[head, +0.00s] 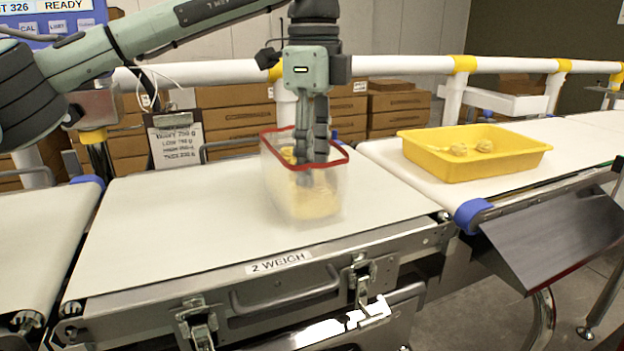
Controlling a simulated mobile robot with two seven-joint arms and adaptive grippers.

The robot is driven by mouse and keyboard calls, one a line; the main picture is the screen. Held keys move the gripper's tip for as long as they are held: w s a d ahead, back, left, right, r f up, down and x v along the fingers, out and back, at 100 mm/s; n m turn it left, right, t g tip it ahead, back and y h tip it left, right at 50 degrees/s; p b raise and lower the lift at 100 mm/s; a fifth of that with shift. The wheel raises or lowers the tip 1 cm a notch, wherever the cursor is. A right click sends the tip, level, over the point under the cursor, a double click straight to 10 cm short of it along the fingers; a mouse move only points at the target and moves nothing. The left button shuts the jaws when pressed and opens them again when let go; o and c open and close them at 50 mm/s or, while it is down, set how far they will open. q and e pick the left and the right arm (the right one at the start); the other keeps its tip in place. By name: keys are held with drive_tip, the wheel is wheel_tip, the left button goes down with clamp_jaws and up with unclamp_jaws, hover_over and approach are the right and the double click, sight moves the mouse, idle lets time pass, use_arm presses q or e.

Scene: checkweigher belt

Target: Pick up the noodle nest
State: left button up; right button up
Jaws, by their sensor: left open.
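A clear box (278,192) with a red rim stands on the weigh belt. Pale yellow noodle nests (315,208) show blurred through its wall, near the bottom; I cannot tell how many. My left gripper (309,180) points straight down into the box, its fingers below the rim. It is open, just above or at the pale nests; whether it touches one cannot be told. Two more pale noodle nests (459,149) lie in a yellow tray (490,175) on the right belt. My right gripper is out of view.
The weigh belt (170,225) is bare left of the box. A white guard rail (410,64) runs behind, with brown cartons (235,121) beyond it. A clipboard (176,140) hangs at the back left. A dark chute (560,240) slopes at the front right.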

use_arm(q)
drive_tip(key=shift+f, duration=0.8)
drive_tip(key=shift+c, duration=0.5)
drive_tip(key=shift+w, duration=0.1)
drive_tip(key=c, duration=0.5)
drive_tip(key=shift+o, duration=0.2)
drive_tip(key=shift+r, duration=0.1)
